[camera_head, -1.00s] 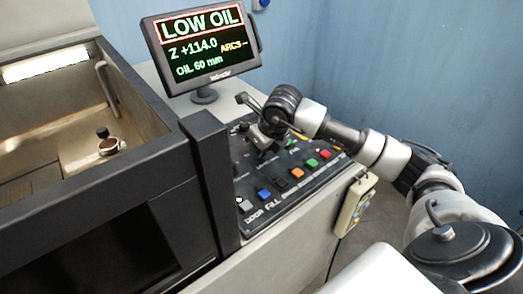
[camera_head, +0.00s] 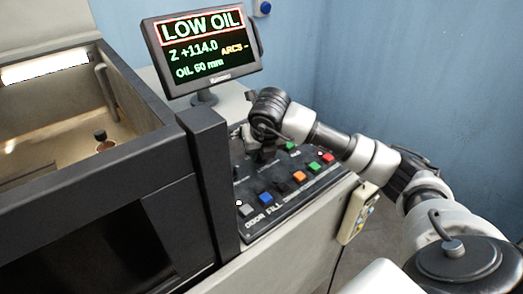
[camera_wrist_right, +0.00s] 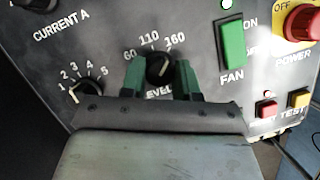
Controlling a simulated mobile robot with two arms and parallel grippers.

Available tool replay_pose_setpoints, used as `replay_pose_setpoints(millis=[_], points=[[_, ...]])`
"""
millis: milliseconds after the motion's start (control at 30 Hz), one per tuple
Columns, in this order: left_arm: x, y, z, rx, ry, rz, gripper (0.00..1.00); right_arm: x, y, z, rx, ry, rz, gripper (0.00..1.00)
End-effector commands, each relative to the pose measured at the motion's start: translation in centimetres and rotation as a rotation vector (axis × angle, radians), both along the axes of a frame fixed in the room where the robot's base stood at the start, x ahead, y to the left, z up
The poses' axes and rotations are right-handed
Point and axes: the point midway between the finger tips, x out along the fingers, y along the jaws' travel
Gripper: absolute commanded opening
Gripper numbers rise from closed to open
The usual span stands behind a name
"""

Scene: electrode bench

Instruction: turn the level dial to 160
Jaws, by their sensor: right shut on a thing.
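The level dial (camera_wrist_right: 159,69) is a black round knob, with 60, 110 and 160 printed around it on the dark panel. In the right wrist view the two green fingers of my right gripper (camera_wrist_right: 160,76) stand on either side of it, shut on it. The mark on the knob is too small to read surely; it seems to point up near 110. In the head view my right gripper (camera_head: 262,150) is down at the control panel (camera_head: 247,192) and hides the dial. My left gripper is not in view.
A small dial (camera_wrist_right: 88,88) numbered 1 to 5 is left of the level dial. A green FAN switch (camera_wrist_right: 232,45) and red power knob (camera_wrist_right: 304,22) are to its right. The screen (camera_head: 203,50) reads LOW OIL, Z +114.0, OIL 60 mm. A dark post (camera_head: 211,180) stands left of the panel.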

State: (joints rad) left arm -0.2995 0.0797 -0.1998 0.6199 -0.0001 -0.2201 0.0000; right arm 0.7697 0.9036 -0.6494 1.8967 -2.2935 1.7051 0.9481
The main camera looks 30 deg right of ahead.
Motion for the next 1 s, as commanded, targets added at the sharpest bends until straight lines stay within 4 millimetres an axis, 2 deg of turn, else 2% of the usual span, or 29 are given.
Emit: replay_pose_setpoints(millis=[300, 333, 467, 500, 800, 1000], points=[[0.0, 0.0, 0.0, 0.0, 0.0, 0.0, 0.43, 0.1, 0.0, 0.1, 0.0, -0.003, -0.003, 0.07], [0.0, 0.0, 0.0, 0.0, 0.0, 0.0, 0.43, 0.1, 0.0, 0.1, 0.0, -0.003, -0.003, 0.32], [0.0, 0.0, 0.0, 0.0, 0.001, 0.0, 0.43, 0.1, 0.0, 0.1, 0.0, -0.002, -0.002, 0.52], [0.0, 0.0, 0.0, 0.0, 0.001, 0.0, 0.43, 0.0, 0.0, 0.1, 0.0, -0.002, -0.002, 0.55], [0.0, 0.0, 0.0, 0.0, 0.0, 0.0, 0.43, -0.1, 0.0, 0.3, 0.001, -0.002, -0.001, 0.55], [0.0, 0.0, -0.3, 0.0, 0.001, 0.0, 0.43, -1.1, 0.4, 3.0, 0.001, -0.007, 0.001, 0.55]])
